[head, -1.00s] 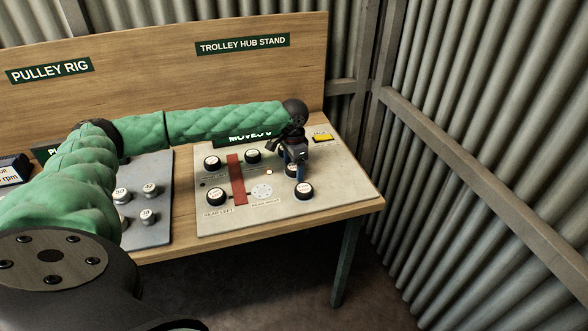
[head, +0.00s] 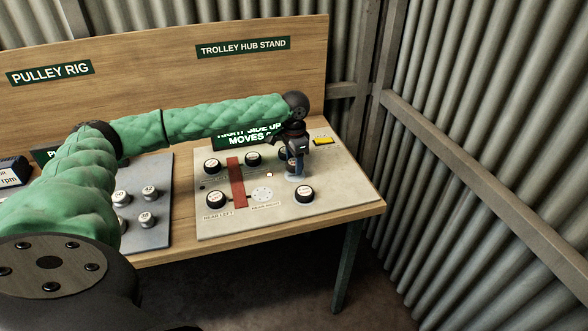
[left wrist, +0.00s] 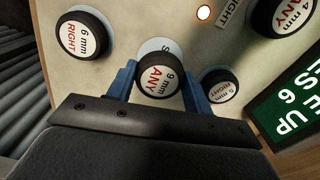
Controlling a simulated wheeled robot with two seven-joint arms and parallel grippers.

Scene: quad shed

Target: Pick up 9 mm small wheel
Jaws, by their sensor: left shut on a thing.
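The 9 mm wheel (left wrist: 160,82), a dark tyre with a white face marked "9 mm ANY", sits between the blue fingers of my left gripper (left wrist: 160,88) in the left wrist view. The fingers are shut on its two sides. A pale round seat (left wrist: 154,47) shows just beyond the wheel on the board. In the head view my left gripper (head: 295,170) points down over the right part of the board; the held wheel is hard to make out there. My right gripper is not in view.
The hub stand board (head: 230,225) holds other wheels. A "6 mm RIGHT" wheel (left wrist: 83,35) and another RIGHT wheel (left wrist: 220,86) flank the gripper closely. A red bar (head: 236,182), a yellow block (head: 322,141) and a green sign (head: 245,137) are nearby. The pulley rig plate (head: 155,210) is left.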

